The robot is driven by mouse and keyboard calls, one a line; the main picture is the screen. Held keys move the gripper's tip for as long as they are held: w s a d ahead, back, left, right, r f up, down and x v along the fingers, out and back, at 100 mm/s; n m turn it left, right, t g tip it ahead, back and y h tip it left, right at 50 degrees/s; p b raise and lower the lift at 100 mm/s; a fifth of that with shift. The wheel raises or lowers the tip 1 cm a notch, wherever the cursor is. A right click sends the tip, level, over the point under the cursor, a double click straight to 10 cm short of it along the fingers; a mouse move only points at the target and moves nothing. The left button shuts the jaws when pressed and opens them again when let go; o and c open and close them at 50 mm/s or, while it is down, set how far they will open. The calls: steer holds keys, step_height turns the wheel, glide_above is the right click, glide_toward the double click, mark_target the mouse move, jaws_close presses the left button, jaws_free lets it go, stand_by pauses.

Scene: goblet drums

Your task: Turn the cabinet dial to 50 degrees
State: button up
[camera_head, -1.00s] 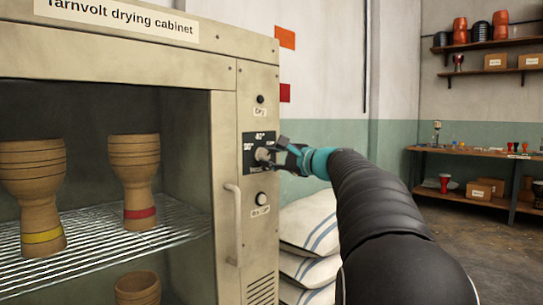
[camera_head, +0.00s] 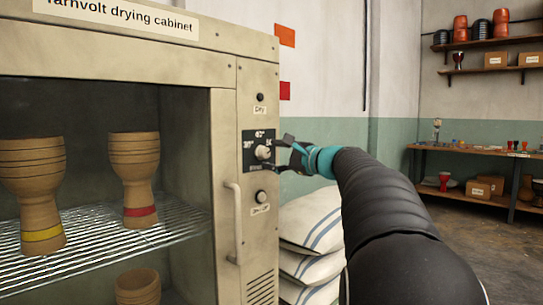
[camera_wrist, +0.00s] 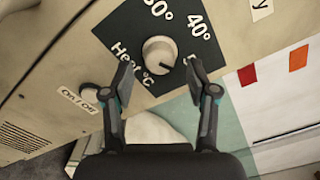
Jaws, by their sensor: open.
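The cabinet dial (camera_head: 263,152) is a pale round knob on a black plate marked 30° and 40°, with a third label at its right only partly legible. It also shows in the wrist view (camera_wrist: 160,54), where the right finger hides most of that third label. I cannot make out clearly where the dial points. My gripper (camera_head: 282,155) is open, just right of the dial in the head view and clear of it. In the wrist view its two fingertips (camera_wrist: 160,75) are spread on either side of the dial, with nothing between them.
An On/Off button (camera_head: 261,197) is below the dial and a Dry indicator (camera_head: 260,97) above. A vertical handle (camera_head: 233,222) is lower left. Stacked sacks (camera_head: 310,225) stand right of the cabinet.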

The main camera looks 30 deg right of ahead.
steer(key=v, duration=1)
steer(key=shift+s, duration=0.25)
steer(key=shift+d, duration=0.1)
steer(key=s+a+f+n+g+h, duration=0.2)
steer(key=s+f+n+g, duration=0.15)
steer(key=f, duration=0.75)
steer(key=s+a+f+n+g+h, duration=0.1)
steer(key=s+a+f+n+g, duration=0.2)
steer(key=f, duration=0.8)
steer(key=s+a+f+n+g+h, duration=0.1)
steer(key=s+a+f+n+g, duration=0.1)
steer(key=s+a+f+n, duration=0.4)
steer(key=s+a+f+n+g+h, duration=0.2)
steer(key=s+a+f+n, duration=0.3)
steer(key=s+a, duration=0.8)
steer(key=n+g, duration=0.1)
steer(key=n, duration=0.1)
steer(key=shift+s+f+n, duration=0.15)
steer(key=shift+f+n, duration=0.2)
